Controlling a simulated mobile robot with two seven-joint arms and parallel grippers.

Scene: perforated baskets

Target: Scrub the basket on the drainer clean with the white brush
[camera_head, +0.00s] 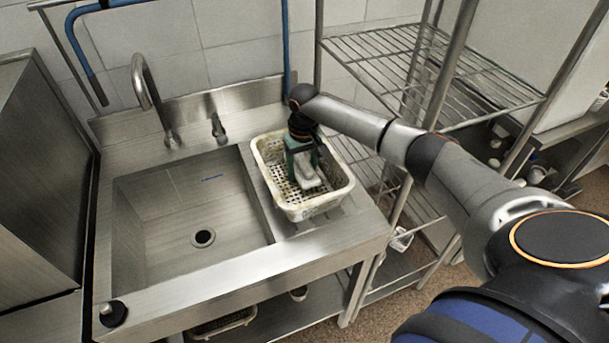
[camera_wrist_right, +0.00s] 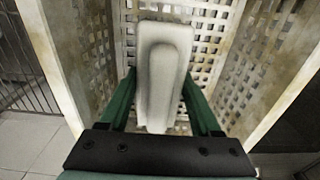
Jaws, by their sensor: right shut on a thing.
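The perforated basket (camera_head: 316,208) sits on the drainer (camera_head: 345,225) to the right of the sink bowl. It is off-white with brownish stains on its walls and floor. My right gripper (camera_head: 302,166) reaches down inside the basket and is shut on the white brush (camera_wrist_right: 162,75). In the head view the brush (camera_head: 305,172) is low in the basket, close to the perforated floor; I cannot tell whether its bristles touch. In the right wrist view the green fingers of my right gripper (camera_wrist_right: 158,110) flank the brush, and stained basket walls (camera_wrist_right: 285,70) rise on both sides. My left gripper is not in view.
The empty sink bowl (camera_head: 190,215) with its faucet (camera_head: 150,95) is left of the basket. A wire rack (camera_head: 440,75) stands to the right, beside my right arm. A lower shelf (camera_head: 270,318) runs under the sink.

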